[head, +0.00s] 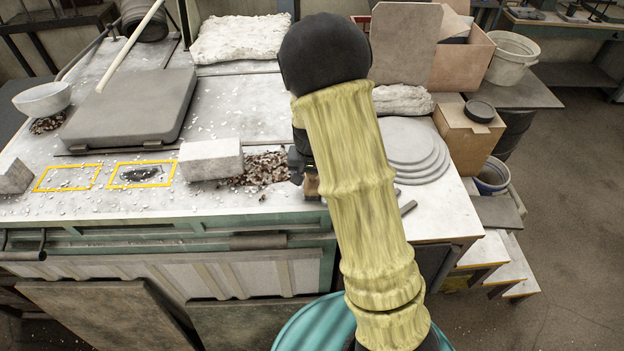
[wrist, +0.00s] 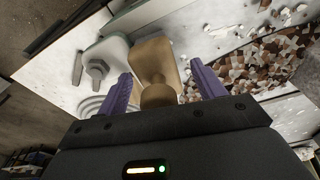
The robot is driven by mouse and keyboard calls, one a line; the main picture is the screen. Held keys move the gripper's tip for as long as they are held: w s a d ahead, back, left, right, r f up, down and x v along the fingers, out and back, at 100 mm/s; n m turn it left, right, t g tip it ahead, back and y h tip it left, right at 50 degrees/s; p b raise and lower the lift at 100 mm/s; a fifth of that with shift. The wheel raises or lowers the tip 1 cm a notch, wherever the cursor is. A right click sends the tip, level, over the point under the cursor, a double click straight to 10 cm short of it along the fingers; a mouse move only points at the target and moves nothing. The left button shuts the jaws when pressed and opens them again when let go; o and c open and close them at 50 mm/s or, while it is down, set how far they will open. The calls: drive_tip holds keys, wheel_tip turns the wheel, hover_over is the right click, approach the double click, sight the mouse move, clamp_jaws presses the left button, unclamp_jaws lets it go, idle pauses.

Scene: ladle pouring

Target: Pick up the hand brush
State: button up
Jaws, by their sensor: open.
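The wooden hand brush (wrist: 154,58) shows in the wrist view as a tan body narrowing to a rounded knob close to my gripper. My gripper (wrist: 160,72) is open, with one purple finger on each side of the brush. I see a gap beside the brush on both sides, and I cannot tell whether either finger touches it. The bristles are not visible. In the head view my yellow-sleeved arm hides most of the gripper, and a small brown piece (head: 311,185), likely the brush, shows at the arm's left edge.
Brown and white chips (head: 262,169) lie left of the arm beside a pale stone block (head: 211,159). Stacked grey discs (head: 415,147) lie to the right. In the wrist view a grey metal fitting (wrist: 96,72) sits left of the brush. White crumbs litter the worktop.

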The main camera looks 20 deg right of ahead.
drive_tip(key=shift+w+f, duration=0.1)
drive_tip(key=shift+f, duration=0.3)
drive_tip(key=shift+s+r, duration=0.1)
drive_tip(key=shift+s, duration=0.1)
drive_tip(key=shift+w, duration=0.1)
drive_tip(key=shift+c, duration=0.8)
drive_tip(key=c, duration=1)
drive_tip(key=shift+o, duration=0.2)
wheel_tip(320, 180, up, 10)
drive_tip(key=b, duration=0.3)
drive_tip(key=shift+w, duration=0.1)
